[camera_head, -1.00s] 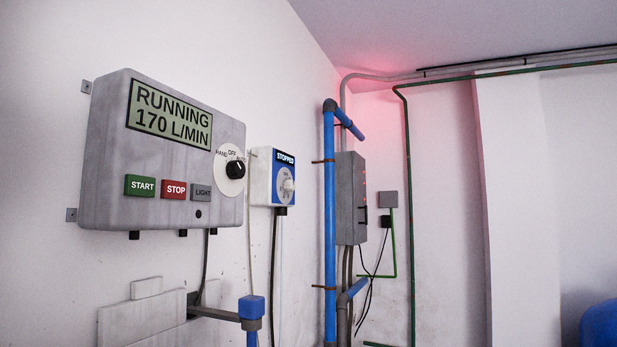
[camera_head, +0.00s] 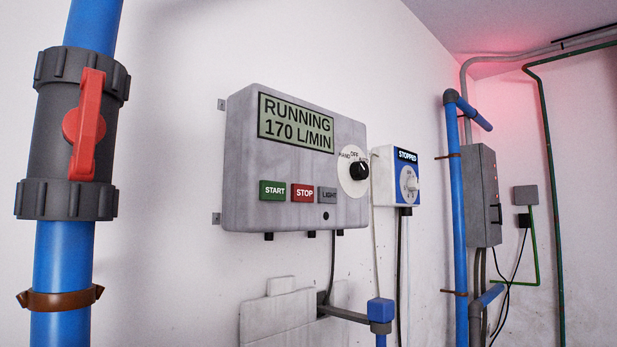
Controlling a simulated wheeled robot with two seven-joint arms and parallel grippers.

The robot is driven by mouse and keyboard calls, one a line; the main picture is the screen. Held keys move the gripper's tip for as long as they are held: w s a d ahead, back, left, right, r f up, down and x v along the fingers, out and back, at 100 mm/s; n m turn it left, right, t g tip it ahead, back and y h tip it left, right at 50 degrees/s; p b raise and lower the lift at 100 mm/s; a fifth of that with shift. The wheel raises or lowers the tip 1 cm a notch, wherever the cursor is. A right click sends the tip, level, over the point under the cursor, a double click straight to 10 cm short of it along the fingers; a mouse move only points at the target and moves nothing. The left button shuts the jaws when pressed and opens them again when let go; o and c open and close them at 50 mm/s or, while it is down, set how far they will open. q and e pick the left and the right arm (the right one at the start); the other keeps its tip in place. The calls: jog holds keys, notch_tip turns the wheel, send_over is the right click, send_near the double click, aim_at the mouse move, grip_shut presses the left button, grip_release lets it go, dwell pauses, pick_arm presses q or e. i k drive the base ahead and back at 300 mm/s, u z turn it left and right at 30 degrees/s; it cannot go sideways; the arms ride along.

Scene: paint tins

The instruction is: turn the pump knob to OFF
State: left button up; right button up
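The pump control box (camera_head: 245,165) is grey and hangs on the white wall near the middle of the head view. Its display (camera_head: 296,122) reads RUNNING 170 L/MIN. The black pump knob (camera_head: 359,171) sits on a white dial at the box's right side, marked HAND, OFF and a third label at the right that is partly hidden by the knob. The knob's pointer is too small to read surely, but seems turned toward the right label. Neither of my grippers shows in the view.
Green START (camera_head: 273,190), red STOP (camera_head: 303,193) and grey LIGHT (camera_head: 327,195) buttons sit below the display. A smaller box (camera_head: 382,180) reading STOPPED, with its own white knob, is to the right. A red-handled valve (camera_head: 88,125) on a blue pipe stands at left.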

aim_at(359, 171)
jog(key=z, duration=1.45)
jog(key=i, duration=1.15)
jog(key=u, duration=1.1)
